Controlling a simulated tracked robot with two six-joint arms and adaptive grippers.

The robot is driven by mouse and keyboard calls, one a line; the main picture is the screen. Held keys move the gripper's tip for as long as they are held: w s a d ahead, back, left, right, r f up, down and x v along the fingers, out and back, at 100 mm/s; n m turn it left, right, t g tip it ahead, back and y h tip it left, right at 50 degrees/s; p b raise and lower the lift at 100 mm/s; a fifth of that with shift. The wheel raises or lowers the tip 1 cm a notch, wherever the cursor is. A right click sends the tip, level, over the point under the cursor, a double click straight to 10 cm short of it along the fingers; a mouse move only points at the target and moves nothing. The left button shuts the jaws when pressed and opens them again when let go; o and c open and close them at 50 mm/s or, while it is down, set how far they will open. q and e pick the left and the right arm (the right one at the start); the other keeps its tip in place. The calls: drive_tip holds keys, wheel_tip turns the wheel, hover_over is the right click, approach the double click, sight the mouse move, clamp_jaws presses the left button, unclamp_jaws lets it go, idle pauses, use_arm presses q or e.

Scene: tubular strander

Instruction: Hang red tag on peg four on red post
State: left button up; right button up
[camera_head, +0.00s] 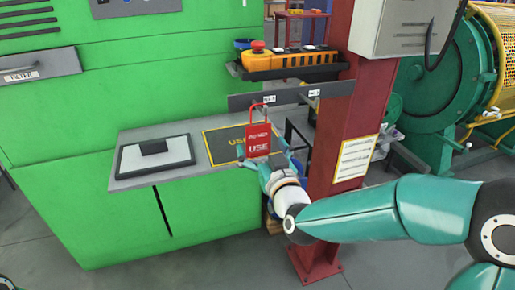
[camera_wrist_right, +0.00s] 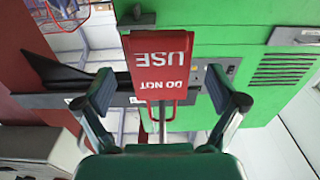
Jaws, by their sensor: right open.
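The red tag (camera_head: 257,140), with white lettering and a red loop on top, is upright in front of the dark peg rail (camera_head: 240,103) on the red post (camera_head: 340,110). Its loop overlaps the rail near a small white label; a thin metal peg shows by the loop in the right wrist view, and the loop appears to be around it. My right gripper (camera_head: 263,152) is open, its fingers on either side of the tag. In the right wrist view the tag (camera_wrist_right: 158,68) appears upside down, with gaps to both fingers.
An orange control box (camera_head: 290,60) with a red button sits on a shelf above the rail. A green cabinet (camera_head: 100,110) with a grey ledge stands behind and left. A grey box (camera_head: 400,25) is mounted high on the post.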

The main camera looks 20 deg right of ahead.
drive_tip(key=shift+s, duration=0.1)
drive_tip(key=s, duration=0.7)
wheel_tip(320, 180, down, 25)
drive_tip(key=s+d+g, duration=0.1)
drive_tip(key=d+g, duration=0.1)
drive_tip(key=g, duration=0.5)
drive_tip(key=s+a+f+g+y, duration=0.1)
drive_tip(key=s+f+g, duration=0.25)
drive_tip(key=f, duration=0.35)
drive_tip(key=s+a+f+g, duration=0.2)
drive_tip(key=s+f, duration=0.3)
drive_tip(key=f, duration=0.3)
drive_tip(key=s+a+f+m+g+y, duration=0.1)
drive_tip(key=s+a+f+g, duration=0.15)
drive_tip(key=s, duration=0.35)
drive_tip(key=s+a+f+m+g+y, duration=0.1)
drive_tip(key=s+f+g, duration=0.15)
drive_tip(key=s, duration=0.35)
wheel_tip(320, 180, up, 17)
drive_tip(key=p, duration=1.7)
drive_tip(key=shift+s+a, duration=0.3)
drive_tip(key=shift+s, duration=0.05)
drive_tip(key=shift+f+g, duration=0.2)
drive_tip(key=shift+g, duration=0.05)
